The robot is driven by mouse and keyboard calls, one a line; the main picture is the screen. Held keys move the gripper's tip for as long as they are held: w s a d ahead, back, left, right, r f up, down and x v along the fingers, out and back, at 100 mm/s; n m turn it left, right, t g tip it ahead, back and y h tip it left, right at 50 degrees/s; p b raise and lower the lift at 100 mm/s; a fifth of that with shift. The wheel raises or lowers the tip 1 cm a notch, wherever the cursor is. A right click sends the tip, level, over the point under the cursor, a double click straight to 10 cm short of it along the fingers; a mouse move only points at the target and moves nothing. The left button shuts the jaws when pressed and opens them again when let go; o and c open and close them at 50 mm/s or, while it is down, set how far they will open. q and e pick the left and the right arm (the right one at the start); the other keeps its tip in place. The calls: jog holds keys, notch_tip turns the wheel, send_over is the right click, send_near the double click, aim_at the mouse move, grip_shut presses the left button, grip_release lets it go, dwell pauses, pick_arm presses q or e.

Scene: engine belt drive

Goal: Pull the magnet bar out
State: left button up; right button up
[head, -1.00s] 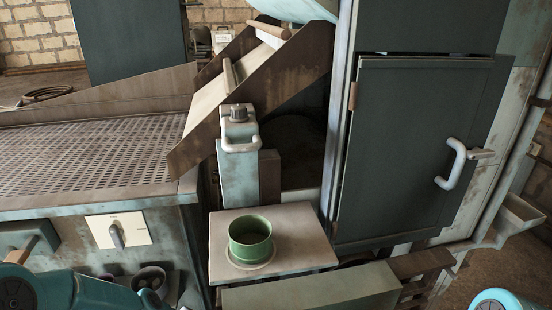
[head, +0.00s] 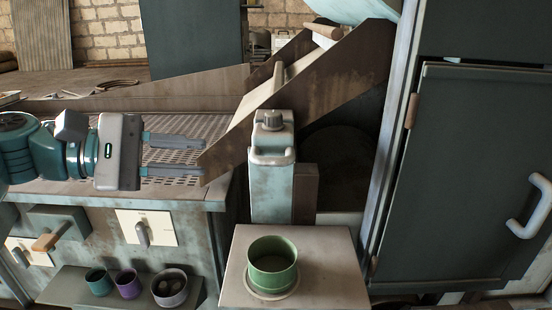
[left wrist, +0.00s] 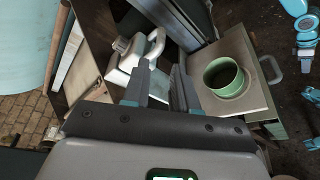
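The magnet bar's handle end appears to be the pale blue-grey block with a U-shaped handle and a dark knob on top (head: 272,140), on a worn blue post below the sloping chute. The handle also shows in the left wrist view (left wrist: 156,47), just beyond my fingertips. The rest of the bar is hidden inside. My left gripper (head: 203,157) is open and empty, left of the block, over the perforated table, with its fingers pointing right. In the left wrist view its two fingers (left wrist: 160,70) are apart with nothing between them. My right gripper is not in view.
A green cup (head: 273,266) stands on a pale shelf (head: 335,270) below the block. The rusty chute side (head: 325,85) slopes close above my left fingertips. A dark cabinet door (head: 480,170) stands right. Small pots (head: 128,284) sit low on the left.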

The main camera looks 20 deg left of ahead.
aim_at(260, 162)
pick_arm(q)
jog(key=p+x, duration=0.1)
jog(key=x, duration=1.1)
jog(key=shift+s+d, duration=0.15)
jog(key=shift+d, duration=0.2)
jog(key=shift+w+f, duration=0.15)
jog(key=shift+w, duration=0.05)
jog(key=shift+s, duration=0.1)
grip_shut()
